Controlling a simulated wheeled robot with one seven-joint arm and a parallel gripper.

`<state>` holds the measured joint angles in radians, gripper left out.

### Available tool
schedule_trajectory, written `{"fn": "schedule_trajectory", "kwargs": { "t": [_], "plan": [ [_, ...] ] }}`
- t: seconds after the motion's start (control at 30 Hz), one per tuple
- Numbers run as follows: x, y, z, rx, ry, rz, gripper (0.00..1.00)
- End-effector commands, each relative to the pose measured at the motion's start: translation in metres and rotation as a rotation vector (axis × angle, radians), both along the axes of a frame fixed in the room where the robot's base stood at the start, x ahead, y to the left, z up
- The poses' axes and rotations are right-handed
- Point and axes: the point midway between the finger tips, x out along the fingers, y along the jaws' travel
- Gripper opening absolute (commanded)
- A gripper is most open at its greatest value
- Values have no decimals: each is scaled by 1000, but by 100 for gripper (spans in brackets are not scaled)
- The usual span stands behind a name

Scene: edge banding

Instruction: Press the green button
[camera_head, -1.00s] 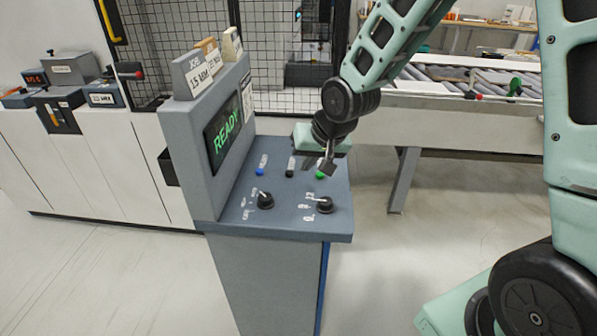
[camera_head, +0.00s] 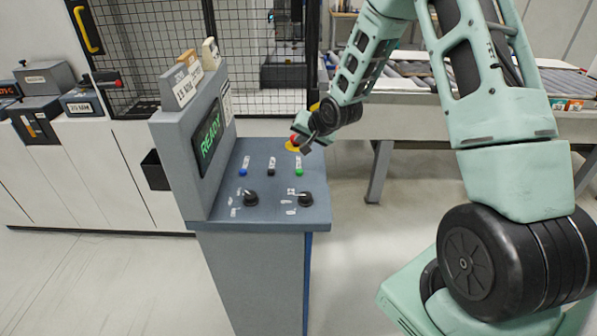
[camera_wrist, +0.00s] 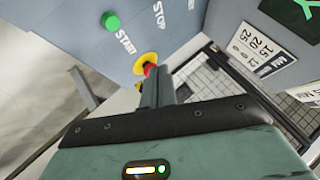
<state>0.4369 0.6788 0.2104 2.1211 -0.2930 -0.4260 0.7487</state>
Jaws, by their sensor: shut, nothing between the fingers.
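The green button (camera_head: 299,172) sits on the sloped top of the grey console (camera_head: 265,310), at the right end of a row, and is uncovered. In the wrist view the green button (camera_wrist: 111,21) is at the upper left, beside the word START. My gripper (camera_head: 306,148) is shut and empty, behind the green button and apart from it. It is close to the red and yellow mushroom button (camera_head: 293,144). In the wrist view my gripper (camera_wrist: 163,72) partly hides that mushroom button (camera_wrist: 147,64); I cannot tell whether they touch.
A black button (camera_head: 271,172) and a blue button (camera_head: 243,172) lie left of the green one. Two black knobs (camera_head: 250,198) (camera_head: 305,199) stand in front. The console's screen (camera_head: 208,137) reads READY. A roller conveyor (camera_head: 400,117) and mesh fence (camera_head: 150,60) are behind.

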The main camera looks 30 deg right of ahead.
Motion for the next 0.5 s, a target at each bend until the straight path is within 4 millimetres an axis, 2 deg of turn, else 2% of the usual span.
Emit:
{"fn": "schedule_trajectory", "kwargs": {
  "t": [0.27, 0.5],
  "plan": [
    [0, 0, -27, 0, 2, 1, 0],
    [0, 0, -61, 0, 2, 1, 0]
  ]
}}
